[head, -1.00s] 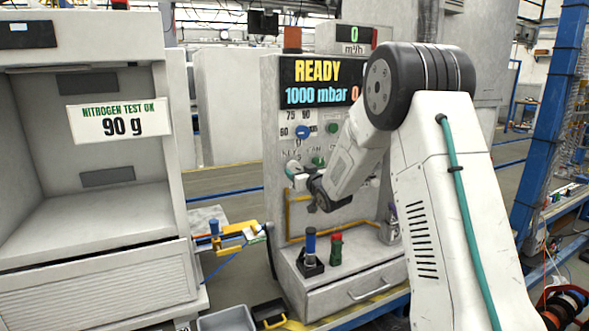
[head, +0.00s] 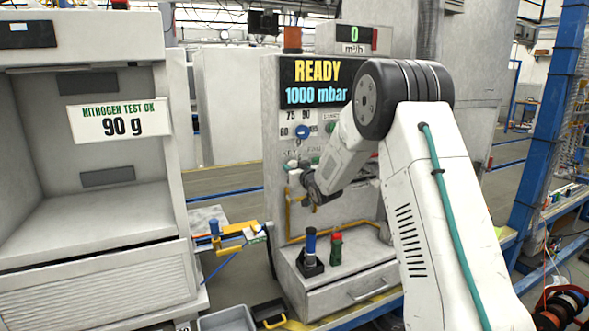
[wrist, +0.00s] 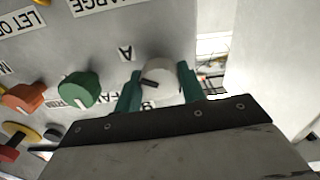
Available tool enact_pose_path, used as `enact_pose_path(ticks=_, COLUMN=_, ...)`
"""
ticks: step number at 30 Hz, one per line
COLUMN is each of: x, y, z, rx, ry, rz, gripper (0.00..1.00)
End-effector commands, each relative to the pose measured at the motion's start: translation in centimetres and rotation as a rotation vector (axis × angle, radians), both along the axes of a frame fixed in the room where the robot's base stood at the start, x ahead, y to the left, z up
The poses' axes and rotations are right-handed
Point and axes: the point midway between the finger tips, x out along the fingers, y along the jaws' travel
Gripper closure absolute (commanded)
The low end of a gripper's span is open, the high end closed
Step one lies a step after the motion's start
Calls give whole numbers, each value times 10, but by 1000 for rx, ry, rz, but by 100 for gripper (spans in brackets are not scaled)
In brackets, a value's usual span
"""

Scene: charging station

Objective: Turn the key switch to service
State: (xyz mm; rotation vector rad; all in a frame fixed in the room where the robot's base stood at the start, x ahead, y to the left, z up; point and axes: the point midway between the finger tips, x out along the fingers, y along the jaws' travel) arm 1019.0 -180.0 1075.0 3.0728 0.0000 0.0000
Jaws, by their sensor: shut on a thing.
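In the wrist view, a pale round switch with a dark bar on its face (wrist: 157,69) sits near the panel's edge; by its place under the KEY lettering in the head view, it appears to be the key switch. My gripper (wrist: 160,72) has its two teal fingers on either side of this switch, shut on it. A label "A" stands beside it; other lettering is partly hidden by a finger. In the head view my gripper (head: 296,173) is at the left edge of the control panel (head: 275,120), and the wrist mostly hides the switch.
A green knob (wrist: 78,90) and an orange knob (wrist: 23,97) are close by on the panel. The display (head: 315,82) reads READY, 1000 mbar. A blue-topped piece (head: 310,245) and a red-green piece (head: 336,248) stand on the ledge below. A grey cabinet (head: 85,220) stands left.

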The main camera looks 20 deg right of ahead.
Motion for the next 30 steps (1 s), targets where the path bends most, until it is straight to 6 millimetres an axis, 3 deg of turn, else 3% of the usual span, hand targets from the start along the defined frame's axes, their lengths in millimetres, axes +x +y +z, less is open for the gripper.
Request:
enact_pose_path(ticks=11, x=0, y=0, z=0, rx=-142, ry=0, rz=0, gripper=83)
enact_pose_path(ticks=30, x=0, y=0, z=-1, rx=-722, ry=1, rz=0, gripper=83)
